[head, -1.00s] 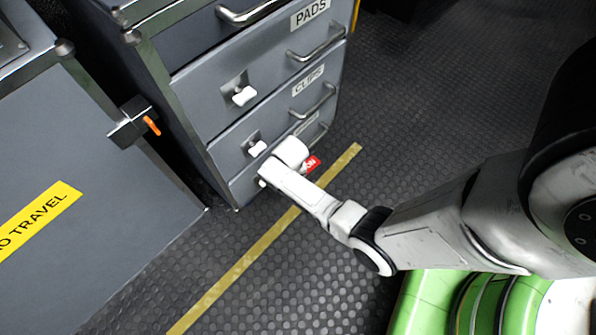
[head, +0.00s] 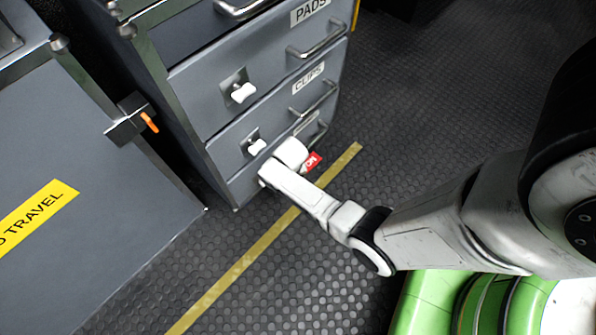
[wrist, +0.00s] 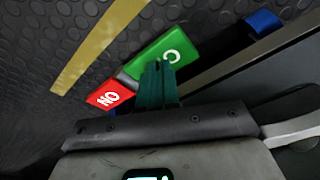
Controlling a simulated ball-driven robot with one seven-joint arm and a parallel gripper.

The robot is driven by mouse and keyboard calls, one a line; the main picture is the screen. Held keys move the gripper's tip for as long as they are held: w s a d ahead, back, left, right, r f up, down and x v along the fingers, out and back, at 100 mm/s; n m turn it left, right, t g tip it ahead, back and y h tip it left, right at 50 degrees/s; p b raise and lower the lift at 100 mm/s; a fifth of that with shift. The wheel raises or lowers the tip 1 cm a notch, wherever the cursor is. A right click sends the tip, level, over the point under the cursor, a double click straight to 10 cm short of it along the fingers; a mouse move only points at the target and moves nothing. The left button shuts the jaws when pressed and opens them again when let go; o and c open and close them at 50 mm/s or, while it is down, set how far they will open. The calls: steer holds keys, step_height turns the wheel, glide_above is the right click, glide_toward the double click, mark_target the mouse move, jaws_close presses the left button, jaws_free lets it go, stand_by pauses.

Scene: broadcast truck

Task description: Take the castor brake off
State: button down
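The castor brake is a two-part pedal low beside the drawer unit (head: 222,152). Its red half (wrist: 110,96), lettered ON, and its green half (wrist: 165,54), with a partly covered letter, show in the wrist view. In the head view only the red half (head: 313,162) shows, just past my wrist; the green half is hidden. My gripper (wrist: 159,68) has its teal fingers together, nothing visible between them, with the tips over the green half. Whether they touch it I cannot tell. In the head view my arm hides the fingers.
Drawers with bar handles and white latches (head: 243,93) face my arm. A grey case (head: 75,215) with an orange lever (head: 149,122) stands at left. Yellow tape (head: 240,263) crosses the studded floor, which is open at upper right (head: 440,90).

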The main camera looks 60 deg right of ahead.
steer(key=shift+f, duration=0.35)
steer(key=shift+r, duration=0.2)
step_height(320, 180, up, 7)
steer(key=p, duration=0.6)
steer(key=shift+p, duration=0.4)
steer(key=shift+f, duration=0.15)
